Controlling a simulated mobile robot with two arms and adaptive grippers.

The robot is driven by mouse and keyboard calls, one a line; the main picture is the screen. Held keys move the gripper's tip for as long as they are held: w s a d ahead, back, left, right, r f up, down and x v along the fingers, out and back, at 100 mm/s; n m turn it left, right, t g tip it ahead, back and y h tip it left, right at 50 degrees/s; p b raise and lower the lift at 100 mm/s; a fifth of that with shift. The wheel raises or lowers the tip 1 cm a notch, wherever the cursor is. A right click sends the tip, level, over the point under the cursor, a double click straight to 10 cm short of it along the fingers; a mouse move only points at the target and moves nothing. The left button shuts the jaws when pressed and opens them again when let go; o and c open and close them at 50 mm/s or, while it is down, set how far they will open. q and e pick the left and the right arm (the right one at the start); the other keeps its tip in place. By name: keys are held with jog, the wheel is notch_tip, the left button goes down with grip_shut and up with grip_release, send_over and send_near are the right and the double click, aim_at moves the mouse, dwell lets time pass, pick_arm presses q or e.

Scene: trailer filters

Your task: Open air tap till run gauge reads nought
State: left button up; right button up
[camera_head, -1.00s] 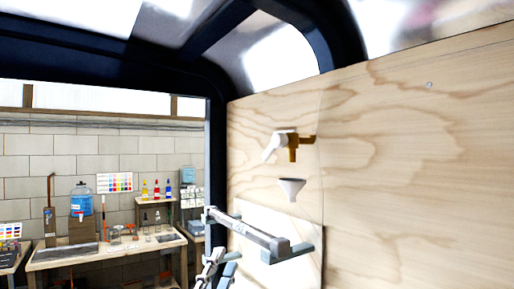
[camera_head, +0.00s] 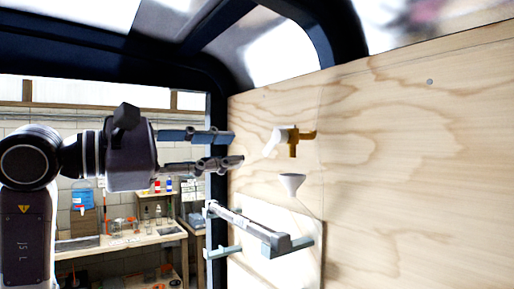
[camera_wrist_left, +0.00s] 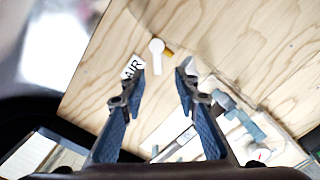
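The air tap (camera_head: 292,136) is a brass fitting with a white lever on the plywood wall; the lever slants down to the left. My right gripper is not in view.
A white funnel (camera_head: 291,184) is on the wall below the tap. A grey bar on blue-grey brackets (camera_head: 250,228) juts out lower down. A dark frame post (camera_head: 217,110) stands left of the wall. A workbench (camera_head: 120,240) with bottles stands behind.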

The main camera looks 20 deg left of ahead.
aim_at(267, 149)
pick_arm(q)
jog(key=p+x, duration=0.3)
jog(key=x, duration=0.3)
jog(key=shift+w+r+p, duration=0.1)
jog(key=shift+w+p, duration=0.3)
jog(key=shift+w+d, duration=0.25)
jog(key=shift+w, duration=0.15)
grip_shut()
